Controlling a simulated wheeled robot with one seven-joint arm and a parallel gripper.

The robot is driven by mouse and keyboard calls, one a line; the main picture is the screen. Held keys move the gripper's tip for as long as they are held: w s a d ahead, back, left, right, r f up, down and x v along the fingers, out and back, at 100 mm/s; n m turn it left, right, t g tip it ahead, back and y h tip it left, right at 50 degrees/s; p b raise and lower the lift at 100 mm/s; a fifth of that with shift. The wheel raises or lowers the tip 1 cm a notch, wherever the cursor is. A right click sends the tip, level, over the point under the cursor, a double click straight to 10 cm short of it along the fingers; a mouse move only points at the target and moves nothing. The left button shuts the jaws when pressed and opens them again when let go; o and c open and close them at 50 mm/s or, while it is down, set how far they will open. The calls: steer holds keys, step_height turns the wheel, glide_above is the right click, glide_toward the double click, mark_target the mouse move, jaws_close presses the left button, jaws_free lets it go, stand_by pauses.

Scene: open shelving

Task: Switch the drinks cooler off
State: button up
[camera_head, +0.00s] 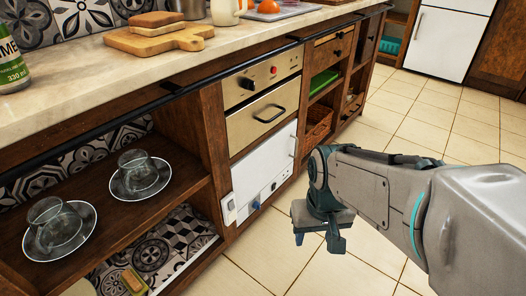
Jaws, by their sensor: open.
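A white appliance, which looks like the drinks cooler (262,168), is built in under the oven, with its door shut and a vertical handle at its right edge. A strip with small controls (268,193) runs along its lower front. A small pale switch-like plate (229,211) sits at its lower left; its on or off position is too small to tell. A small blue part (255,206) shows beside the strip. My gripper (318,240) is open and empty, pointing down in front and to the right of the cooler, apart from it.
The oven (262,103) with knobs and a bar handle is directly above. Left, an open shelf (105,205) holds glass cups on saucers. A dark rail (170,90) runs along the counter (120,68). The tiled floor (425,120) is clear.

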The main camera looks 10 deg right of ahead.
steer(key=shift+s+f, duration=0.15)
steer(key=shift+f, duration=0.15)
steer(key=shift+d, duration=0.1)
